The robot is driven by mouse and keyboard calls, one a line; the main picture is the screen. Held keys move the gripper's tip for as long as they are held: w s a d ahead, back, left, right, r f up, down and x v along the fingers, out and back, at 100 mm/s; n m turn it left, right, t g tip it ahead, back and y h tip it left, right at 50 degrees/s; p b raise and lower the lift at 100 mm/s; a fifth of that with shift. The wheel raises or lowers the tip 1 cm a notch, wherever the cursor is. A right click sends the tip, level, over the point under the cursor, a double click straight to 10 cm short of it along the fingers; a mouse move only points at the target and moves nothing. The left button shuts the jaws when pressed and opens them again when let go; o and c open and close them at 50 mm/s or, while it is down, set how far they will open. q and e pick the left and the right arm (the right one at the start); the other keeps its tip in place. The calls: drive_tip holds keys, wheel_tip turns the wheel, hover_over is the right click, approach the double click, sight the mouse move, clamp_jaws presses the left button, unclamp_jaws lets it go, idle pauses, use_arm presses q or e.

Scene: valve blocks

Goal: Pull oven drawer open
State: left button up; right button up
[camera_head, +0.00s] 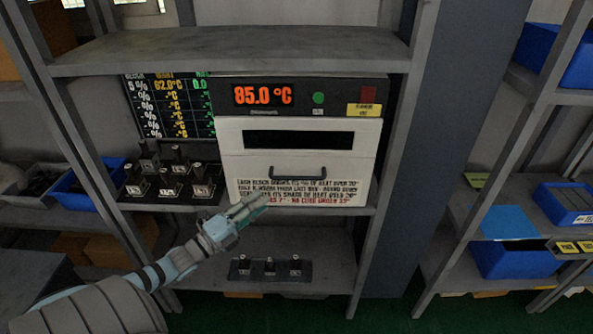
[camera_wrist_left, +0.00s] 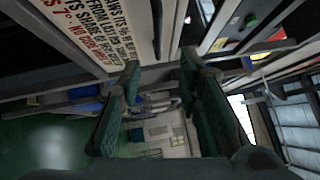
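The oven (camera_head: 230,135) stands on a shelf, with a dark top panel reading 85.0 °C in red digits and a white front. Its drawer front (camera_head: 235,170) is shut, with a dark bar handle (camera_head: 298,175) above printed lettering. My left gripper (camera_head: 256,204) is in front of the drawer's lower left, below and left of the handle, and covers some lettering. In the left wrist view its two green-padded fingers (camera_wrist_left: 158,85) are spread apart with nothing between them. The handle (camera_wrist_left: 157,22) shows there at the top, beyond the fingers. My right gripper is not in view.
A rack of valve blocks (camera_head: 170,185) stands left of the oven, below a dark readout board (camera_head: 168,105). Another small block rack (camera_head: 270,269) sits on the lower shelf (camera_head: 335,275). A grey shelf post (camera_head: 400,150) rises right of the oven. Blue bins (camera_head: 510,258) stand at right.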

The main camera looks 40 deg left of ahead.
use_arm(q)
drive_tip(key=b, duration=0.4)
approach(296, 177)
drive_tip(key=w, duration=0.9)
drive_tip(key=shift+w+d+r, duration=0.15)
drive_tip(key=shift+d+r, duration=0.2)
drive_tip(key=shift+d, duration=0.05)
drive_tip(key=shift+w+d, duration=0.15)
drive_tip(key=shift+w, duration=0.3)
clamp_jaws()
